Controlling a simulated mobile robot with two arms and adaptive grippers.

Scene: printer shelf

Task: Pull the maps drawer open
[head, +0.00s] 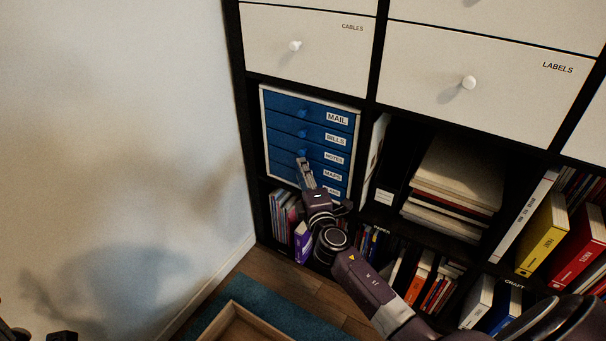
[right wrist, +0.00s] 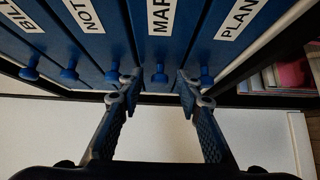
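The maps drawer (head: 318,170) is one of several blue drawers in a small cabinet on the shelf. It looks flush with its neighbours. My right gripper (head: 303,162) is in front of it and hides its knob in the head view. In the right wrist view the maps drawer front (right wrist: 158,48) has a round blue knob (right wrist: 160,75). The open fingers of my right gripper (right wrist: 158,80) are on either side of this knob, with gaps between. Dark parts at the head view's bottom left corner may be my left gripper, too cut off to judge.
The mail (head: 302,106), bills and notes drawers lie above, the plans drawer (right wrist: 222,45) below. White drawers (head: 307,48) with knobs are higher up. A paper stack (head: 455,175) fills the compartment to the right. A wall (head: 130,120) stands left; a wooden tray (head: 245,325) lies below.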

